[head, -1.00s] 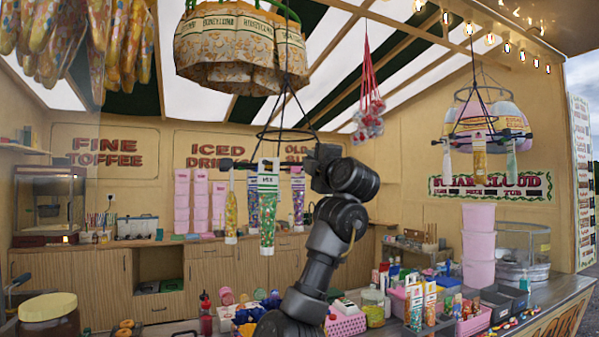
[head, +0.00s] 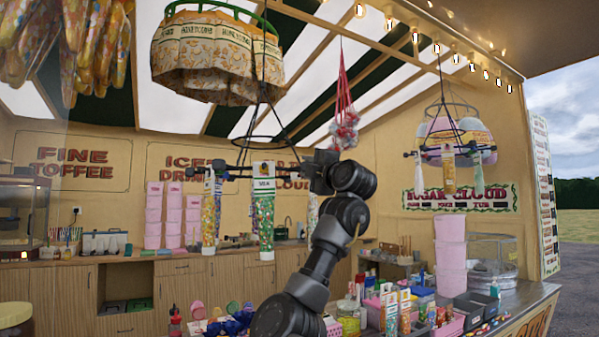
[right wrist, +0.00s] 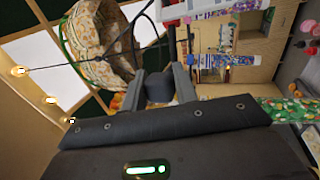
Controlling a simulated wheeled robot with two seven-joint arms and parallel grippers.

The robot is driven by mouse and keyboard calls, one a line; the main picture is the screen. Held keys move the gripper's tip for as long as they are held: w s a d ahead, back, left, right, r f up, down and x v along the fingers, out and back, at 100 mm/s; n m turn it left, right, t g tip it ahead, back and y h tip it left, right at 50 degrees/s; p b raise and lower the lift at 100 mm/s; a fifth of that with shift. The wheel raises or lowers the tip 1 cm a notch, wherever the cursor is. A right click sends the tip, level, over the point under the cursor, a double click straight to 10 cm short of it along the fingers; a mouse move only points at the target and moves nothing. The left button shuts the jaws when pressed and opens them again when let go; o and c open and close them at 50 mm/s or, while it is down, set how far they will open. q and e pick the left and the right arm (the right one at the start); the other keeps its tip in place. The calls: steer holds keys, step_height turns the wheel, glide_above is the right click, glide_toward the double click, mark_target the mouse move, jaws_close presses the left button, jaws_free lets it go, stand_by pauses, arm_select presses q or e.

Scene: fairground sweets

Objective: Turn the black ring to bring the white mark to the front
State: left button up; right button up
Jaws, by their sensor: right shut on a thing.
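The black ring (head: 258,142) hangs by wires in the middle of the head view, with spokes ending in dark knobs and tubes of sweets hanging around it. A green-labelled tube (head: 263,218) hangs nearest me; a yellow-capped one (head: 209,212) hangs left of it. My right gripper (head: 318,172) is at the ring's right side, shut on a dark knob (right wrist: 159,87), seen between its fingers in the right wrist view. I cannot make out the white mark. My left gripper is not in view.
A second black ring (head: 450,145) with tubes hangs at the right. A patterned bag carousel (head: 215,62) hangs above left, and a red net (head: 343,110) behind. Below, the counter carries pink tubs (head: 451,255), bottles and boxes. Open air surrounds the ring's left side.

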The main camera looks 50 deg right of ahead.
steer(key=shift+d, duration=0.65)
steer(key=shift+s+d, duration=0.1)
steer(key=shift+w+d, duration=0.2)
steer(key=shift+d, duration=2.7)
steer(key=o, duration=0.7)
steer(key=shift+d+f, duration=0.1)
